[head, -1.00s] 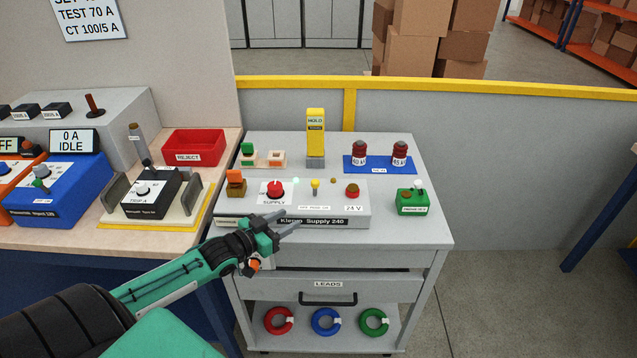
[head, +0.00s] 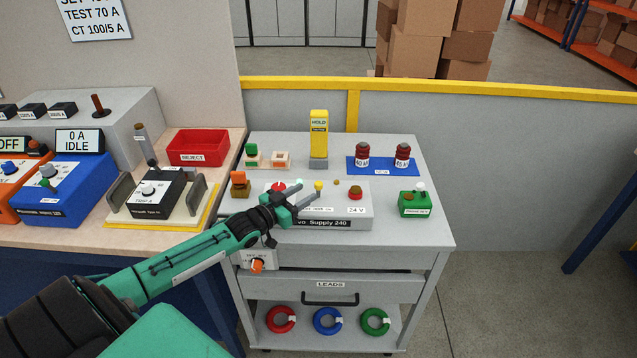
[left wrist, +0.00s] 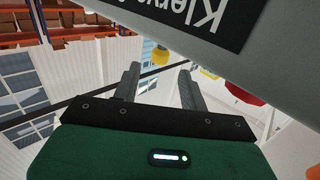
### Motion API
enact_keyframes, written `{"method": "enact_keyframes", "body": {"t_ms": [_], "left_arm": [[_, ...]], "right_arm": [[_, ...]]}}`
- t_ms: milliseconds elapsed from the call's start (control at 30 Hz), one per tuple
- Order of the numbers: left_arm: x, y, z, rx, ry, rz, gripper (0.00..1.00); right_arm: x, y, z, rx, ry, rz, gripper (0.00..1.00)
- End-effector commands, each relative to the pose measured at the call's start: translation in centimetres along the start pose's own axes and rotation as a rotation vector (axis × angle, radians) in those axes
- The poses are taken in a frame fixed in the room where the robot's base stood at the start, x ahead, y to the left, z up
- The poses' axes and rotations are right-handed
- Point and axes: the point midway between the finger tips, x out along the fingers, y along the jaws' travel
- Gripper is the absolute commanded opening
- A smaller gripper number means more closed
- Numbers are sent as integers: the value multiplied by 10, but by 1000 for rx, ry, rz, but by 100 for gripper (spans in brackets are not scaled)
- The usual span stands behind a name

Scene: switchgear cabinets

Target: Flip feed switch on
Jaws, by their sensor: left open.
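My right gripper is not in view.
A yellow hold post (head: 319,135) stands behind. A green box (head: 415,204) is at right. The cart's front right top is clear.

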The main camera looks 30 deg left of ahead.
Motion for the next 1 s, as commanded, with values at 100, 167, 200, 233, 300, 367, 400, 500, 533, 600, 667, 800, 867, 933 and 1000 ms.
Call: {"method": "enact_keyframes", "body": {"t_ms": [100, 167, 200, 233, 300, 367, 400, 500, 533, 600, 667, 800, 867, 933, 1000], "left_arm": [[16, 0, -3, 1, 2, 0, 43], [23, 0, -3, 0, 2, -1, 43], [28, 0, -2, 0, 1, -1, 43], [32, 0, -3, 0, 3, -1, 43], [40, 0, -3, 1, 2, 0, 43], [46, 0, -2, 1, 1, -1, 43], [50, 0, -2, 1, 0, -1, 43], [58, 0, -1, 0, 0, -1, 43], [60, 0, -1, 0, 0, -1, 43], [63, 0, -1, 0, 0, 0, 43], [65, 0, -1, 1, 0, 0, 43], [66, 0, 0, 1, -1, 0, 43], [66, 0, 0, 1, -1, 0, 43], [66, 0, 0, 1, -1, 0, 43], [66, 0, 0, 1, -1, 0, 39]], "right_arm": [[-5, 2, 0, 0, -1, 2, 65], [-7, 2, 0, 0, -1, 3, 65], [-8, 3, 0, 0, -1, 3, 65], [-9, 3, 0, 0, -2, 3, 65], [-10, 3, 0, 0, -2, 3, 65], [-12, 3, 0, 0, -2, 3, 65], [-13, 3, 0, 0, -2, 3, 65], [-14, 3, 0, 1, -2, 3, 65], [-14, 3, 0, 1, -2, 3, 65], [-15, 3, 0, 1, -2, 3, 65], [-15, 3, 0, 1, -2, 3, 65], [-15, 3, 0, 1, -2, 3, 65], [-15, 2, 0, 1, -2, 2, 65], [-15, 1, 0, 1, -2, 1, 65], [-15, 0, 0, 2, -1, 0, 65]]}}
